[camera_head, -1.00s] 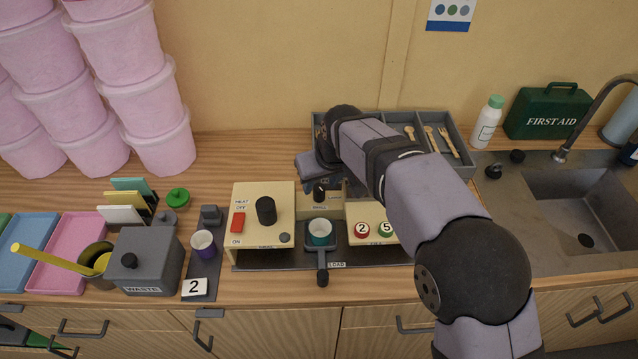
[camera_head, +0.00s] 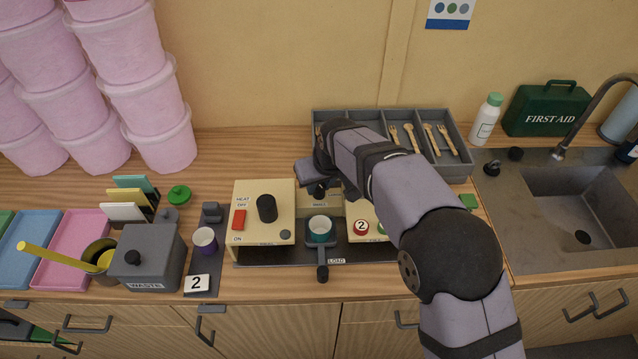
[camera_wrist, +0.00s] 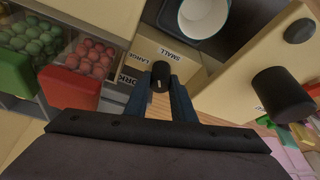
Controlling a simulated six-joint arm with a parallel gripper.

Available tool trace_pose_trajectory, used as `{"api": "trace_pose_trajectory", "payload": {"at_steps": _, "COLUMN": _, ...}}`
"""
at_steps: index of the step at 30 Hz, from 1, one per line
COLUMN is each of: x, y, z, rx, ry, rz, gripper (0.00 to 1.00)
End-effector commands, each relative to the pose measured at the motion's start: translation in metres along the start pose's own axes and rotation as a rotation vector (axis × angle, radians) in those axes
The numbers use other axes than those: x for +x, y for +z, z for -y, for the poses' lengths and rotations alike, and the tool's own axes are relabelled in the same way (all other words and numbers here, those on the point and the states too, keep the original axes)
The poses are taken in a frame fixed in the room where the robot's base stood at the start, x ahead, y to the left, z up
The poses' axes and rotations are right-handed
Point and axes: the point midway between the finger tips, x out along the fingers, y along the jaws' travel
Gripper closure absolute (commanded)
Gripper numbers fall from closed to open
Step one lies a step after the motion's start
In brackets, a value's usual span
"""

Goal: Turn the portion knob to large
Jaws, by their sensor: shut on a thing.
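I cannot tell exactly which label the knob points to.
A taller black knob (camera_head: 266,208) and a red HEAT switch (camera_head: 239,220) sit on the left block. A teal cup (camera_head: 320,229) stands in front. A cutlery tray (camera_head: 462,165) lies behind my arm.

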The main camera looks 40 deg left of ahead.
Motion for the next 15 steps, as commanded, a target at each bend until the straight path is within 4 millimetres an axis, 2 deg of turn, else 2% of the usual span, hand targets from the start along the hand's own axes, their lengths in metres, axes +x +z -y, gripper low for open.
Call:
{"api": "trace_pose_trajectory", "payload": {"at_steps": 8, "x": 0.0001, "y": 0.0001, "z": -0.0004, "rx": -0.048, "ry": -0.021, "rz": 0.001, "gripper": 1.00}}
{"api": "trace_pose_trajectory", "payload": {"at_steps": 15, "x": 0.0007, "y": -0.0002, "z": -0.0008, "rx": -0.180, "ry": -0.076, "rz": 0.000, "gripper": 1.00}}
